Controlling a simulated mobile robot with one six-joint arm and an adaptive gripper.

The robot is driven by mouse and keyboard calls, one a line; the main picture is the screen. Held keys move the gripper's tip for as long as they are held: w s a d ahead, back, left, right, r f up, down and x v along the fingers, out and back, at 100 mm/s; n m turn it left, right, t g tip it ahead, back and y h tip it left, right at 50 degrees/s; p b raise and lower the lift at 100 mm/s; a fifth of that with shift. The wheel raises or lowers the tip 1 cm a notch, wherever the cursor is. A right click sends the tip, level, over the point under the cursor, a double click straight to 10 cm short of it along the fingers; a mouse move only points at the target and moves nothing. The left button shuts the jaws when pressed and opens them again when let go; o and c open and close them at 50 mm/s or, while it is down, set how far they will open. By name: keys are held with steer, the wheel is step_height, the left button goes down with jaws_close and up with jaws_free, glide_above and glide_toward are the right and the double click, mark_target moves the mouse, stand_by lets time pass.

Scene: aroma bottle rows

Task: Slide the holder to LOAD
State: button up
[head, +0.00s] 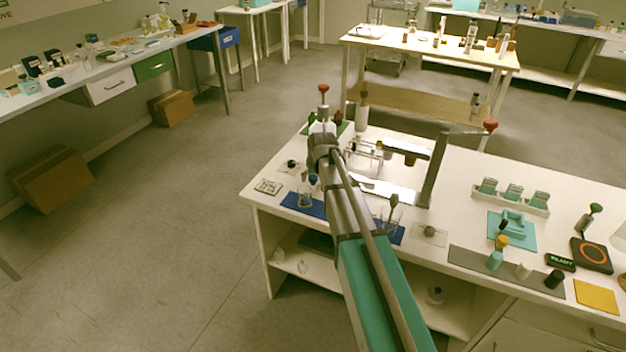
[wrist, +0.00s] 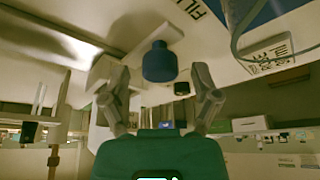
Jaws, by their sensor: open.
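My gripper (wrist: 162,84) is open, its two fingers spread left and right in the wrist view. A round dark blue knob (wrist: 160,62) shows between and just beyond the fingertips, with no visible contact. It appears to sit by a white block (wrist: 150,33), likely the holder, though I cannot tell for sure. In the head view the blue knob (head: 313,180) shows small beside my arm, which hides much of this spot. Lettering that reads like FILL (wrist: 186,9) is on the white surface. I cannot make out a LOAD mark.
A printed card (head: 268,187) lies near the bench's left edge. Right of my arm are a beaker with tools (head: 390,216) and a grey upright post (head: 434,170).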

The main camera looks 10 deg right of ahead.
stand_by(0.3)
jaws_close()
steer(key=shift+s+a, duration=0.1)
steer(key=shift+s, duration=0.05)
